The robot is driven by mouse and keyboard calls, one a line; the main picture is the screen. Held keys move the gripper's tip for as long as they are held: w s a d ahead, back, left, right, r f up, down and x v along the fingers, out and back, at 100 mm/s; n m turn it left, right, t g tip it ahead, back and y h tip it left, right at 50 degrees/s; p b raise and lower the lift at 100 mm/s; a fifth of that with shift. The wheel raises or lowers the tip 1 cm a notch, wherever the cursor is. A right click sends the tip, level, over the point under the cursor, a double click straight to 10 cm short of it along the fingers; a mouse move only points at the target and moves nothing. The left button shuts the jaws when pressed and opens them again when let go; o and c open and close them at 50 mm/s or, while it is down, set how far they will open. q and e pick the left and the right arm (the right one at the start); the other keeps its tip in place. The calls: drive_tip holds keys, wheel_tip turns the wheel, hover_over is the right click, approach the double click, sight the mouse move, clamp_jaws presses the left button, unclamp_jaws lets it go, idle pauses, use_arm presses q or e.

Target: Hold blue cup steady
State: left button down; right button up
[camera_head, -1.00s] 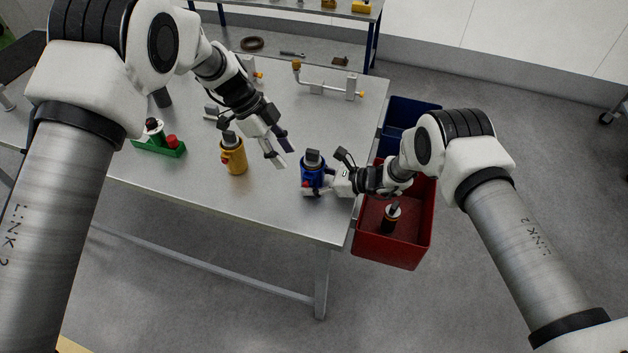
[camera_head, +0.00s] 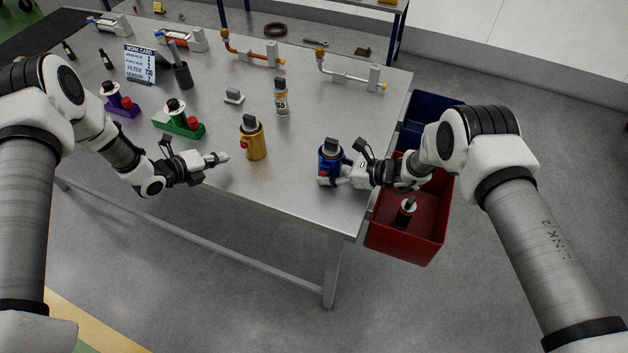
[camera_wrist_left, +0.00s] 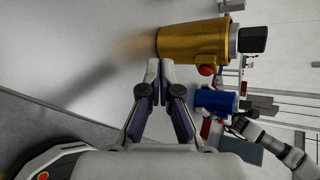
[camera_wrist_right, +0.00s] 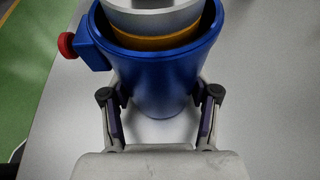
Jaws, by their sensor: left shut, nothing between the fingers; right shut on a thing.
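The blue cup (camera_head: 330,160) stands upright near the right front corner of the table, with a grey and black part sitting in it. My right gripper (camera_head: 341,175) is shut on the blue cup, with one finger on each side of it, as the right wrist view shows on the cup's wall (camera_wrist_right: 155,85). A silver part (camera_wrist_right: 155,18) with an orange ring sits inside the cup. My left gripper (camera_head: 222,158) is shut and empty, just left of the yellow cup (camera_head: 253,142). The yellow cup (camera_wrist_left: 190,43) and the blue cup (camera_wrist_left: 216,101) also show in the left wrist view.
A red bin (camera_head: 400,246) holding a dark part and a blue bin (camera_head: 425,108) stand beside the table's right edge. A spray-can-like bottle (camera_head: 281,97), green holder (camera_head: 183,126), purple holder (camera_head: 122,108) and work card (camera_head: 140,62) stand on the table (camera_head: 290,200).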

sight(323, 174)
drive_tip(key=shift+s+d, duration=0.1)
use_arm(q)
drive_tip(key=s+d+r+m+g+h, duration=0.1)
drive_tip(key=s+d+r+h, duration=0.1)
drive_tip(key=s+d+h, duration=0.6)
drive_tip(key=s+d, duration=0.7)
drive_tip(key=s, duration=0.1)
drive_tip(key=shift+d+r+g+h, duration=0.15)
drive_tip(key=shift+d+g+h, duration=0.1)
drive_tip(key=shift+g+h, duration=0.15)
drive_tip(key=shift+w+d, duration=0.1)
drive_tip(key=x, duration=0.9)
drive_tip(key=w, duration=0.1)
drive_tip(key=w+d, duration=0.1)
drive_tip(key=w, duration=0.1)
drive_tip(key=shift+w+d, duration=0.2)
drive_tip(key=shift+d, duration=0.2)
drive_tip(key=shift+w+d, duration=0.1)
drive_tip(key=shift+w, duration=0.3)
